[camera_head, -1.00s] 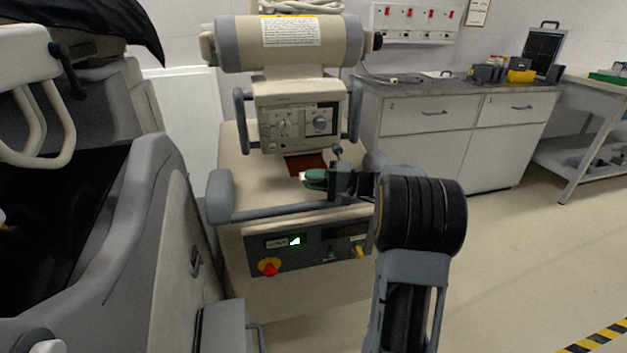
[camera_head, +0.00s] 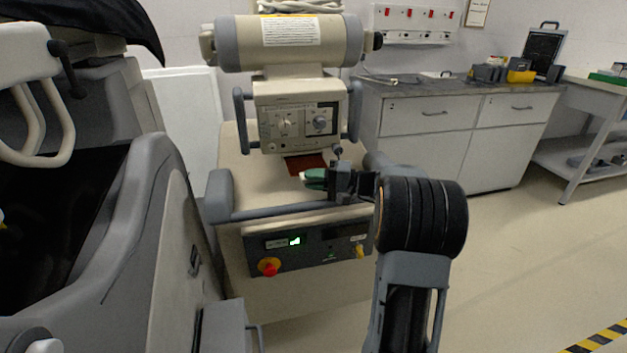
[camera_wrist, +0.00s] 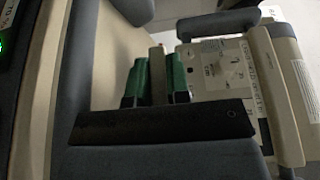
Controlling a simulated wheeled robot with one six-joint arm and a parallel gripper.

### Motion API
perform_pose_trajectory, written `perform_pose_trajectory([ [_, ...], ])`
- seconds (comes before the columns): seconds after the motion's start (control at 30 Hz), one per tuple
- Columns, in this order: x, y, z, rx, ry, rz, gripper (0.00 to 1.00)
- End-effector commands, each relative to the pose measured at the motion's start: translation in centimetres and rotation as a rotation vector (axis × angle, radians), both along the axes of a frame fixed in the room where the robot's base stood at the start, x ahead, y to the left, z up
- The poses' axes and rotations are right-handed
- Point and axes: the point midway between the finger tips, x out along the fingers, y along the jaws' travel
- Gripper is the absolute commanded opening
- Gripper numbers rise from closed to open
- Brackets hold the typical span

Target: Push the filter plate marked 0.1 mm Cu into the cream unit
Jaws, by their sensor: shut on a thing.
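The cream unit (camera_head: 297,125) stands on a cart, with dials on its front panel; the panel also shows in the wrist view (camera_wrist: 217,68). A copper-brown plate (camera_head: 303,162) is just under the lower front edge of the unit, partly hidden behind my gripper (camera_head: 313,179). My gripper's green fingers are close together in front of the plate. In the wrist view, my gripper (camera_wrist: 157,80) is shut on a thin upright piece, seen nearly edge-on. I cannot read the plate's marking or tell how far it is in.
The cart's grey handle rail (camera_head: 285,209) runs just below my gripper. A red knob (camera_head: 269,267) is on the cart's front. A large grey machine (camera_head: 120,230) stands close on the left. A counter (camera_head: 450,130) is at the back right; the floor at right is clear.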

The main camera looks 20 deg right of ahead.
Motion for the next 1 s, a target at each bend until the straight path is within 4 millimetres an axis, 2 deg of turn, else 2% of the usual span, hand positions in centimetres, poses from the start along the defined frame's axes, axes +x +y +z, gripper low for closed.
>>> perform_pose_trajectory([
  [0.37,0.1,0.0,0.1,-0.001,-0.001,0.000,0.00],
  [1.0,1.7,-0.3,0.1,0.000,0.000,0.000,0.00],
])
